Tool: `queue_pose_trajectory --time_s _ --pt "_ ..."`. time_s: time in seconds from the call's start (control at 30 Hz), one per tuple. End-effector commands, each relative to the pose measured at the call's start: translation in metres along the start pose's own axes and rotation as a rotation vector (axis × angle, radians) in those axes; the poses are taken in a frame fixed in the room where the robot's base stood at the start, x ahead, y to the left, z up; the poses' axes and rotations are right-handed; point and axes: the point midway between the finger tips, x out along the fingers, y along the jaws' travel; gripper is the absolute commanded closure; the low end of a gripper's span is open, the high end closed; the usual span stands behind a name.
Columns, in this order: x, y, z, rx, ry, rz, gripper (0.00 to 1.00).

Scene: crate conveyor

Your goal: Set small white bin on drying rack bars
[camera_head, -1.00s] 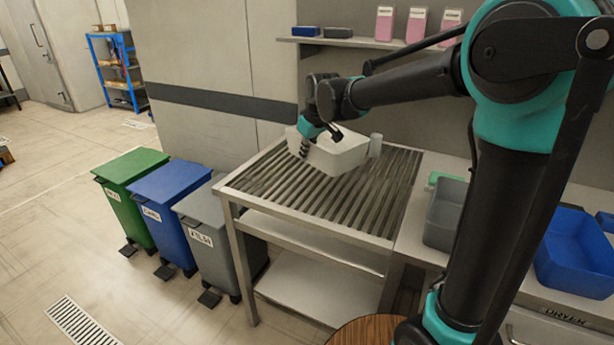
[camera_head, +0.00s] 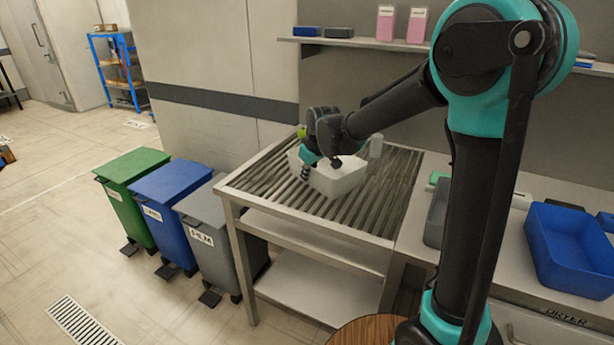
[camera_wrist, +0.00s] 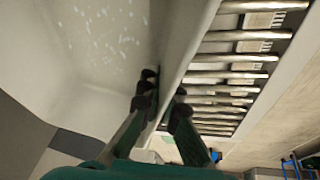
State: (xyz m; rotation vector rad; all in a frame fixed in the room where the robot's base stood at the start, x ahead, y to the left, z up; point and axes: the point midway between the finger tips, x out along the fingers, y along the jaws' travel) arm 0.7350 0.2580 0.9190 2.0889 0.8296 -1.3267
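The small white bin (camera_head: 342,180) is over the drying rack bars (camera_head: 270,190), toward the rack's back middle. It sits roughly level, at or very near the bars; I cannot tell whether its whole base touches. My gripper (camera_head: 305,173) is at the bin's left side. In the wrist view, the two fingers of my gripper (camera_wrist: 165,84) straddle the wall of the white bin (camera_wrist: 90,50), one inside and one outside, and look closed on it. The rack bars (camera_wrist: 228,77) show just outside that wall. The bin's underside is hidden.
A pale upright object (camera_head: 376,145) stands behind the bin. A grey bin (camera_head: 436,214) and a blue bin (camera_head: 570,248) are on the counter at right. Green, blue and grey waste bins (camera_head: 205,215) stand left of the rack. The rack's front bars are free.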

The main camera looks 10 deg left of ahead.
Motion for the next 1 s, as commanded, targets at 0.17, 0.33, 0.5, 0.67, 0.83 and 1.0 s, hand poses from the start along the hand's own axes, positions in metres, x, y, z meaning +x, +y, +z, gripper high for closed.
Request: queue_pose_trajectory --time_s 0.17,0.33,0.5,0.67,0.83,1.0 --pt "0.001 0.000 0.000 0.000 0.000 0.000 0.81" --pt "0.001 0.000 0.000 0.000 0.000 0.000 0.74" --pt "0.001 0.000 0.000 0.000 0.000 0.000 0.74" --pt "-0.009 0.000 -0.001 0.000 0.000 0.000 0.74" --pt "-0.037 0.000 0.000 0.000 0.000 0.000 0.74" --pt "-0.072 0.000 0.000 0.000 0.000 0.000 0.74"
